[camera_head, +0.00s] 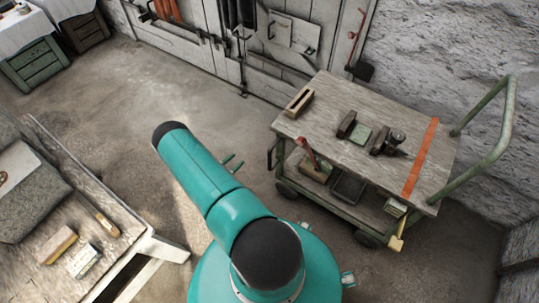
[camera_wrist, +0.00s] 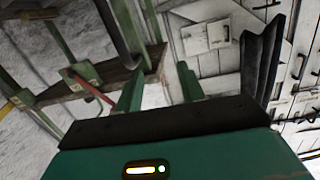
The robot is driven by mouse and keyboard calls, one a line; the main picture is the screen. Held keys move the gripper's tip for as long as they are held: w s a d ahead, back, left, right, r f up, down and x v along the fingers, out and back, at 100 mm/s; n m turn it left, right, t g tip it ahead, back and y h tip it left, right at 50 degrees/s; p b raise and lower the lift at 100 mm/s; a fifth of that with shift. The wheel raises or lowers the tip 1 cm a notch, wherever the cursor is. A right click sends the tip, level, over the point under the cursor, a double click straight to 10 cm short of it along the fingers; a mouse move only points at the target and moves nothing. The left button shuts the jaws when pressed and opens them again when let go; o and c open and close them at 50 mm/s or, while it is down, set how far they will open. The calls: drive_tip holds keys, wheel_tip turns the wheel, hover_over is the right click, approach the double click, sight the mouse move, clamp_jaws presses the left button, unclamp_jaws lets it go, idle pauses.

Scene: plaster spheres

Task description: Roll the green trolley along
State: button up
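The green trolley (camera_head: 330,92) stands at the right in the head view, with a worn wooden top, a lower shelf, dark wheels and a green tubular push handle (camera_head: 508,115) at its far right end. Part of the trolley shows tilted at the left of the wrist view (camera_wrist: 110,72). My gripper (camera_head: 233,163) is left of the trolley and apart from it, on the side away from the push handle. In the wrist view its two green fingers (camera_wrist: 160,88) are spread, with nothing between them.
The trolley top carries a wooden block (camera_head: 299,102), dark tools and an orange strap (camera_head: 421,158). A rough wall stands behind it. A workbench (camera_head: 85,190) fills the lower left, and a green crate (camera_head: 35,66) is at upper left. Floor is clear between bench and trolley.

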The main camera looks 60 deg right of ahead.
drive_tip(key=g, duration=0.2)
approach(270, 155)
drive_tip(key=shift+h, duration=0.4)
drive_tip(key=x, duration=0.3)
drive_tip(key=f+x, duration=0.1)
drive_tip(key=x, duration=0.3)
drive_tip(key=f+x, duration=0.1)
drive_tip(key=x, duration=0.2)
drive_tip(key=shift+w+d, duration=0.25)
drive_tip(key=shift+d, duration=0.15)
clamp_jaws()
